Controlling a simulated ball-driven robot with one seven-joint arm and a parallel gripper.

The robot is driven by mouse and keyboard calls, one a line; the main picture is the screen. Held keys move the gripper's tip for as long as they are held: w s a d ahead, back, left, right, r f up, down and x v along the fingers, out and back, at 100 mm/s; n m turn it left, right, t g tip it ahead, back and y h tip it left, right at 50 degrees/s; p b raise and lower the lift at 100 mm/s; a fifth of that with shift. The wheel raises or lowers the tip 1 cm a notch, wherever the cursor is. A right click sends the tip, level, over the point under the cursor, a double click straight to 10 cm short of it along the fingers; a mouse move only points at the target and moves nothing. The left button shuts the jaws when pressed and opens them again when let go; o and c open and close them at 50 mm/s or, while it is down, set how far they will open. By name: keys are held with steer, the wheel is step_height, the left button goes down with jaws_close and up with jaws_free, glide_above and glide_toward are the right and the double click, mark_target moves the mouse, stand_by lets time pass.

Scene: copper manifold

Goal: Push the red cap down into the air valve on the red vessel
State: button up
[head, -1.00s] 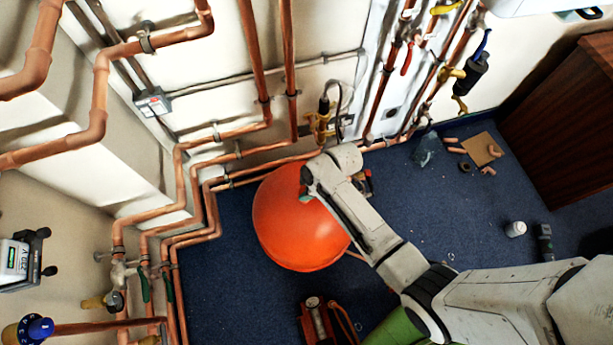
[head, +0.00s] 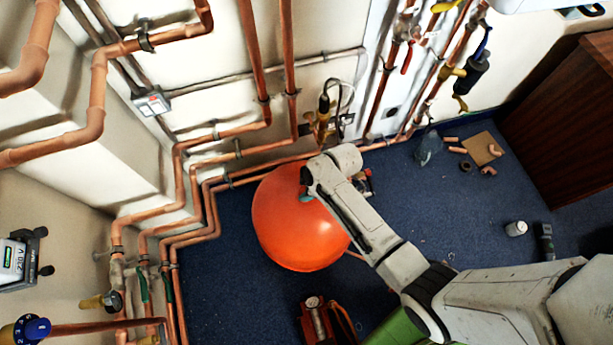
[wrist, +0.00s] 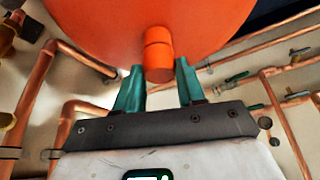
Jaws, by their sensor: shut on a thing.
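The large round red vessel (head: 300,235) hangs low over the blue floor in the head view, and its curved side fills the top of the wrist view (wrist: 90,20). In the wrist view the red cap (wrist: 159,72) lines up with a short orange-red stub (wrist: 157,36) at the vessel; a thin seam shows between them. My gripper (wrist: 158,82) has its green fingers shut on the cap, one on each side. In the head view my gripper (head: 306,197) is at the vessel's upper right side, mostly hidden by my wrist. The cap is hidden there.
Copper pipes (head: 205,205) run along the wall left of and behind the vessel. A brass valve with a cable (head: 322,115) is just above my wrist. A red tool (head: 318,320) lies on the floor below. Open blue floor (head: 420,205) lies to the right.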

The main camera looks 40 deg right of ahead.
steer(key=shift+f, duration=0.2)
steer(key=o, duration=1.1)
steer(key=v, duration=1)
steer(key=shift+s+d+r+p, duration=0.1)
steer(key=shift+s+r+p, duration=0.05)
steer(key=shift+r+p, duration=0.2)
steer(key=s+r+m+h, duration=0.1)
steer(key=s+r+m, duration=0.1)
steer(key=s, duration=0.3)
steer(key=s+d+r+m+g+h, duration=0.1)
steer(key=s+r+m, duration=0.2)
steer(key=s+m, duration=0.1)
steer(key=s+r+m+g+h, duration=0.1)
steer(key=s+r+m, duration=0.2)
steer(key=s, duration=0.3)
steer(key=shift+s+d+r, duration=0.1)
steer(key=shift+s+d, duration=0.15)
steer(key=shift+s, duration=0.15)
